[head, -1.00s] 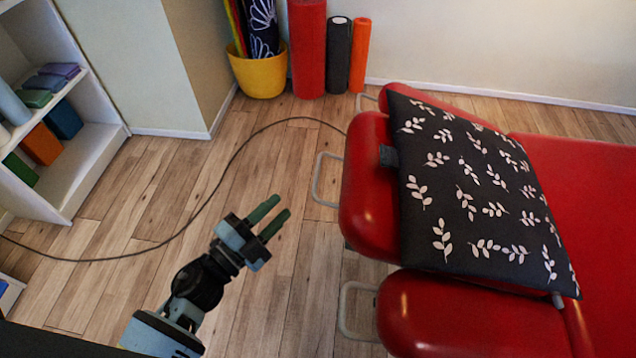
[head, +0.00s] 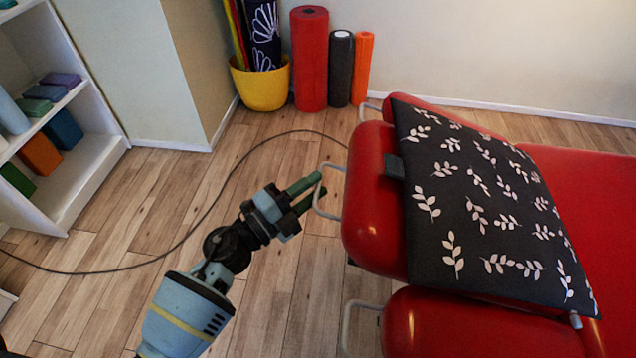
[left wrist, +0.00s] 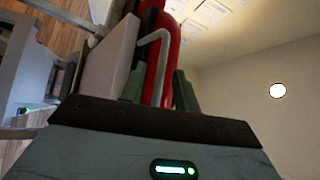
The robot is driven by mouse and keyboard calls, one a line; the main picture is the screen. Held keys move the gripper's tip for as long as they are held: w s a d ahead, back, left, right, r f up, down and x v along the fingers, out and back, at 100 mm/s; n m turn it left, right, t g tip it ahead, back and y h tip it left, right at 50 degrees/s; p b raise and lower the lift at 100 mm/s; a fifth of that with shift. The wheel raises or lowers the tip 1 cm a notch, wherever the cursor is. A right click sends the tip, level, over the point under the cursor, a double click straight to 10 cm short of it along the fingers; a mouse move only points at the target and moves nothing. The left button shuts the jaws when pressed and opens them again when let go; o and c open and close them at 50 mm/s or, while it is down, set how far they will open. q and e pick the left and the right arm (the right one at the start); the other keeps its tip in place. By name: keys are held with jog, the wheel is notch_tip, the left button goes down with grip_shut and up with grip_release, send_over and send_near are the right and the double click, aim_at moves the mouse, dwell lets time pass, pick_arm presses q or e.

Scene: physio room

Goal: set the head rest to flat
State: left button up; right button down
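The head rest (head: 372,205) is the red padded end of the treatment table, with a dark leaf-patterned pillow (head: 480,190) over much of it. It appears raised; its exact angle is hard to tell. A grey metal loop handle (head: 322,208) sticks out from its near end. My left gripper (head: 319,184) is open at this handle, its green fingers apart. In the left wrist view the handle (left wrist: 163,40) shows between the two fingers; whether they touch it I cannot tell. My right gripper is not in view.
A second loop handle (head: 346,325) belongs to the lower red cushion (head: 470,325). A cable (head: 215,200) curves over the wooden floor. Foam rollers (head: 310,60), a yellow pot (head: 262,85) and a shelf (head: 90,165) stand farther back.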

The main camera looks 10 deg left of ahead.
pick_arm(q)
jog(key=shift+x, duration=0.85)
jog(key=shift+c, duration=0.3)
